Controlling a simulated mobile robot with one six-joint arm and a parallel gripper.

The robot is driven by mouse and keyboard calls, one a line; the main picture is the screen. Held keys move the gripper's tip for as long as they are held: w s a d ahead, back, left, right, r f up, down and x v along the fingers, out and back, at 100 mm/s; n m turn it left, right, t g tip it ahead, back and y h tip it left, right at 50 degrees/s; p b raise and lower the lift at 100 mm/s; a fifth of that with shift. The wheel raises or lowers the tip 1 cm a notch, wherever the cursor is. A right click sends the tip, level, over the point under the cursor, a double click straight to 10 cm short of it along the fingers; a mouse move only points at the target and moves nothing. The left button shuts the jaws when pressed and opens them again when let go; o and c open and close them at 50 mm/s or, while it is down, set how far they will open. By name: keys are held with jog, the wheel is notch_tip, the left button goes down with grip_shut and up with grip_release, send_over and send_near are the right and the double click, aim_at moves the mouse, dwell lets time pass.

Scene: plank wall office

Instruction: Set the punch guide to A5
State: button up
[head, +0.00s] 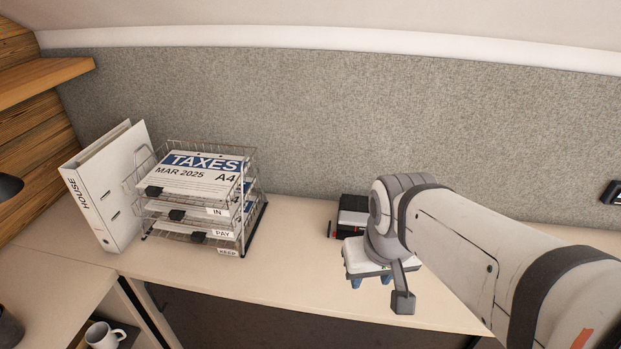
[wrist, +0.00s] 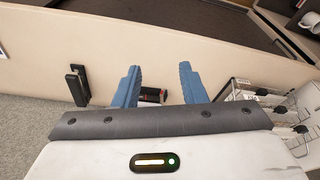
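A dark box-like object with a grey top and a red bit at its left end, which looks like the punch (head: 350,217), stands at the back of the desk. My arm hides its right part. In the wrist view the punch (wrist: 153,96) shows partly between the fingers, its lower part hidden by my gripper's body. I cannot make out the guide or its setting. My gripper (head: 371,282) is in front of the punch in the head view. In the wrist view my gripper (wrist: 160,82) has its blue fingers wide apart, with nothing held.
A wire letter tray (head: 256,190) holds papers, the top sheet (head: 195,176) reading "TAXES MAR 2025 A4". A white "HOUSE" binder (head: 110,190) stands left of it. A black object (head: 612,192) is at the far right. The desk (head: 290,250) is clear between tray and punch.

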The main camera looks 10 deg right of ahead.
jog(key=shift+o, duration=0.7)
jog(key=shift+w, duration=0.15)
jog(key=o, duration=0.4)
jog(key=w+n+b, duration=0.1)
jog(key=w, duration=0.2)
jog(key=w+n+b, duration=0.1)
jog(key=w, duration=0.3)
jog(key=w+f+n+b, duration=0.1)
jog(key=w, duration=0.2)
jog(key=shift+w+d+n+g+b, duration=0.2)
jog(key=shift+d+n+g+b, duration=0.1)
jog(key=shift+n, duration=0.1)
jog(key=w+f+n+b, duration=0.2)
jog(key=w+f, duration=0.3)
jog(key=w, duration=0.4)
jog(key=w+f+n+g+b, duration=0.1)
jog(key=w+f+n+b, duration=0.2)
jog(key=w, duration=0.6)
jog(key=w+f+n+g+b, duration=0.1)
jog(key=w+f+n+b, duration=0.1)
jog(key=w+f+n, duration=0.3)
jog(key=shift+w+a+f+n+b, duration=0.1)
jog(key=shift+w+f+n+b, duration=0.25)
jog(key=shift+w+f, duration=2)
jog(key=shift+f, duration=0.1)
notch_tip(320, 180, down, 8)
jog(key=shift+r+b, duration=0.25)
jog(key=shift+b, duration=0.1)
jog(key=shift+c, duration=0.5)
